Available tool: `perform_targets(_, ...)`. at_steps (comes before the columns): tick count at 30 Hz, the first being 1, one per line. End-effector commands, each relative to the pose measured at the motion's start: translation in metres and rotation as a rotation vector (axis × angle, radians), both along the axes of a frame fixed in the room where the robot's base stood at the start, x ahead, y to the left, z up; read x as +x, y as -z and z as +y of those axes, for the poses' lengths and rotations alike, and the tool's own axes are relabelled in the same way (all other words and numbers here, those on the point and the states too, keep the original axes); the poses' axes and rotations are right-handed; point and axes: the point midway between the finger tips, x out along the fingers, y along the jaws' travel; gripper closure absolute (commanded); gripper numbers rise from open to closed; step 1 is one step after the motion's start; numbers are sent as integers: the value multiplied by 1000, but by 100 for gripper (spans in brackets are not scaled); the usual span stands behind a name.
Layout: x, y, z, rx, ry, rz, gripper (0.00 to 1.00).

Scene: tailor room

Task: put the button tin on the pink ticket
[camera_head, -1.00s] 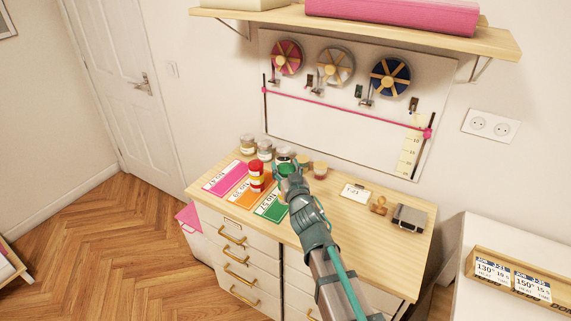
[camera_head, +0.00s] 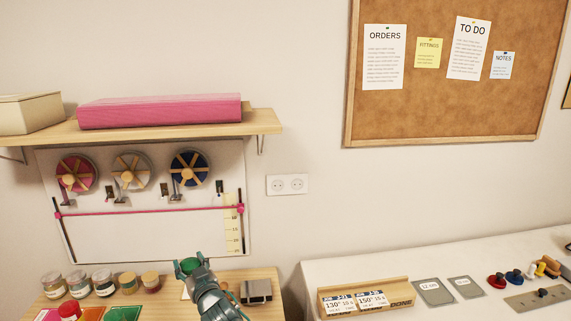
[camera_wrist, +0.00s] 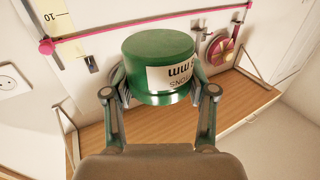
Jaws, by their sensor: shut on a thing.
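My gripper (camera_head: 190,267) is shut on a green button tin (camera_head: 188,266). In the wrist view, the green tin (camera_wrist: 158,60) sits between both fingers, tilted, with a white label reading "mm" and part of a word. The tin is held in the air over the dresser top's back right part, clear of the tickets. The pink ticket (camera_head: 47,314) lies at the dresser's far left, mostly cut off by the picture's bottom edge. A red tin (camera_head: 69,310) stands beside it to the right.
An orange ticket (camera_head: 91,314) and a green ticket (camera_head: 123,313) lie right of the red tin. Several jars (camera_head: 103,283) line the back of the dresser. A grey box (camera_head: 256,291) stands right of my gripper. The shelf (camera_head: 180,129) overhangs the wall board.

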Motion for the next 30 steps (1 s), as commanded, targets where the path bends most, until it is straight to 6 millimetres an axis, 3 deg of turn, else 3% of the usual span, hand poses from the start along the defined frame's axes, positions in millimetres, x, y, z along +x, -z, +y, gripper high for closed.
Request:
perform_targets(1,14,-1,-25,1,39,-1,82)
perform_targets(6,51,-5,-101,1,156,0,82)
perform_targets(15,94,-13,-241,0,355,2,82)
perform_targets(24,107,-20,-372,0,534,3,82)
perform_targets(30,106,-22,-424,-2,605,3,82)
